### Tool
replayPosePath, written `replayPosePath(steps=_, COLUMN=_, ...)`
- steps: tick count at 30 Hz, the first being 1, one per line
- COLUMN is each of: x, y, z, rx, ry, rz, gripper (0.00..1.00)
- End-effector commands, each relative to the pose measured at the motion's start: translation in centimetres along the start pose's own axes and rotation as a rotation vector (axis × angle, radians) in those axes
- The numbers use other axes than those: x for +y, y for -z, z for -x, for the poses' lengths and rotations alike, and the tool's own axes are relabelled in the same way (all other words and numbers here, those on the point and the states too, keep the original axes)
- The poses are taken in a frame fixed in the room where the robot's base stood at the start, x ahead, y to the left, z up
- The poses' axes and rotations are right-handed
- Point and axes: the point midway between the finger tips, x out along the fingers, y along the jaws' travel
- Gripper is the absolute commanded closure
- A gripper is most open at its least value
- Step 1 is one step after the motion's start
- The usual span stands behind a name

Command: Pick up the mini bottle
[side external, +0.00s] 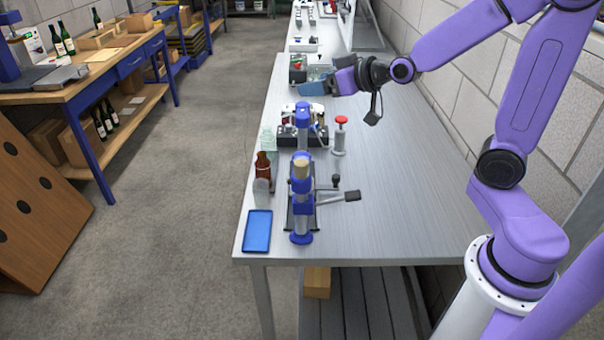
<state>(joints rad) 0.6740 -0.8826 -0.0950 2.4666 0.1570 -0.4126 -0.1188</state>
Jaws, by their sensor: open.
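A small brown bottle (263,165) stands upright at the left edge of the metal worktable (400,190). It is the clearest small bottle on this table; I cannot tell for certain that it is the mini bottle. A pale green glass vessel (267,138) stands just behind it and a clear glass (262,190) just in front. My gripper (322,78) is open, above the far part of the table near some bins, well behind the brown bottle. I see nothing held between its fingers, but what lies directly beneath is partly hidden.
A blue-and-grey lever device (302,205) stands right of the brown bottle, with a blue tray (257,231) in front. Another blue device (303,117) and a red-topped tool (340,135) stand behind. The table's right side is clear. A wooden bench (95,70) holds dark bottles.

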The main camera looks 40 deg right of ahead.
Motion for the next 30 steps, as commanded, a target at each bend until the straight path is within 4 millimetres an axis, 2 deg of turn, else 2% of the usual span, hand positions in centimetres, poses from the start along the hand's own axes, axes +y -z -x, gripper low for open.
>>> replayPosePath(steps=1, x=0.0, y=-0.9, z=-0.3, rx=-0.007, ry=0.001, rz=0.001, gripper=0.22)
replayPosePath(steps=8, x=-0.1, y=-4.0, z=-1.5, rx=-0.007, ry=0.003, rz=0.001, gripper=0.22)
replayPosePath(steps=30, x=-0.1, y=-18.4, z=-7.4, rx=-0.008, ry=0.002, rz=0.001, gripper=0.22)
